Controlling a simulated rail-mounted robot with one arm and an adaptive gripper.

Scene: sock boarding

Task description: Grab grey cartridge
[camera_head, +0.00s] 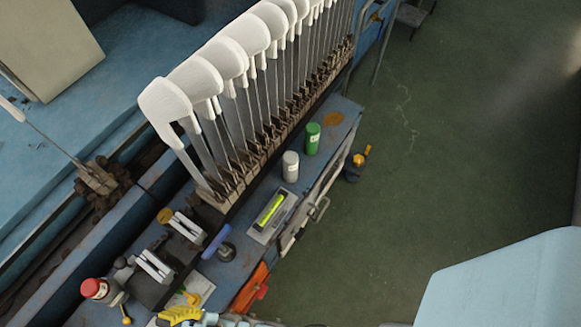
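A grey-white cartridge (290,166) stands upright on the blue bench ledge (340,128), right of the row of white sock boards. A green cartridge (312,138) stands just beyond it, up and to the right, with a small gap between them. My gripper is not visible in this view, so I cannot see whether it is open or shut.
White sock boards (228,58) rise in a long row close to the left. A tray with a yellow-green level (270,211) lies nearer. A red-capped bottle (95,289) and a blue-handled tool (216,242) are lower left. The green floor (470,170) on the right is mostly clear.

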